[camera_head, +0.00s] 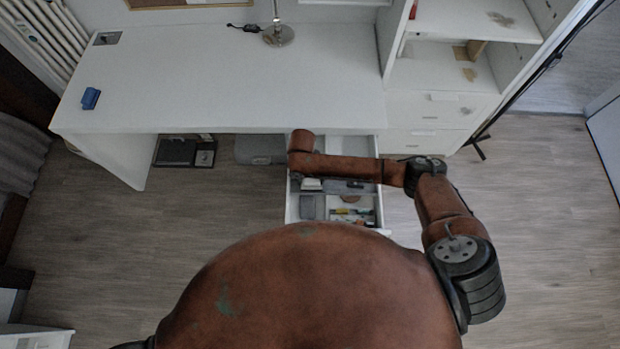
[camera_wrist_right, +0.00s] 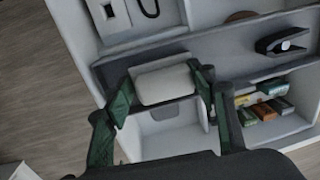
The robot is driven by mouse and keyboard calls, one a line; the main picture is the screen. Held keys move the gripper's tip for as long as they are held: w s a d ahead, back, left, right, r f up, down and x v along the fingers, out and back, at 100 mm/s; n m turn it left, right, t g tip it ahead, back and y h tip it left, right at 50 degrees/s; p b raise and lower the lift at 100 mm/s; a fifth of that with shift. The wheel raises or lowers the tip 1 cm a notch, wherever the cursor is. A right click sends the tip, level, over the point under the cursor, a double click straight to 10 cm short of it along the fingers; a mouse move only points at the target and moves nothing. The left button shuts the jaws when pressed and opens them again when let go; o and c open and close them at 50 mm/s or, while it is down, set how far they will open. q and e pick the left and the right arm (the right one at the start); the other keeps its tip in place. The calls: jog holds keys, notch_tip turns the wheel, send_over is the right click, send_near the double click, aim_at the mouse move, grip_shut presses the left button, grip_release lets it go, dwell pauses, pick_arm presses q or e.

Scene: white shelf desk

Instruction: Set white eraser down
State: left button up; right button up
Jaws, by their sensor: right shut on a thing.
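The white eraser (camera_wrist_right: 163,82) is a pale block between the green fingers of my right gripper (camera_wrist_right: 162,90) in the right wrist view. The gripper is shut on it. The eraser is over the open drawer (camera_head: 292,210), beside a long grey divider and above a pale, empty-looking compartment (camera_wrist_right: 172,140). I cannot tell how high it is above the drawer floor. In the head view my right forearm reaches across the drawer and largely hides the gripper. My left gripper is not in view.
Another drawer compartment holds several small coloured boxes (camera_wrist_right: 265,108). A black stapler-like object (camera_wrist_right: 281,42) lies farther back. The white desk (camera_head: 240,80) has a blue object (camera_head: 90,98) at left and a lamp base (camera_head: 278,36) at the back. Shelves (camera_head: 465,70) stand at right.

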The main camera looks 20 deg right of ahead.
jog(key=o, duration=1.6)
jog(key=r, duration=0.4)
jog(key=r+p, duration=0.1)
jog(key=r, duration=0.3)
jog(key=a+r+p, duration=0.1)
jog(key=r, duration=0.3)
jog(key=shift+w, duration=0.15)
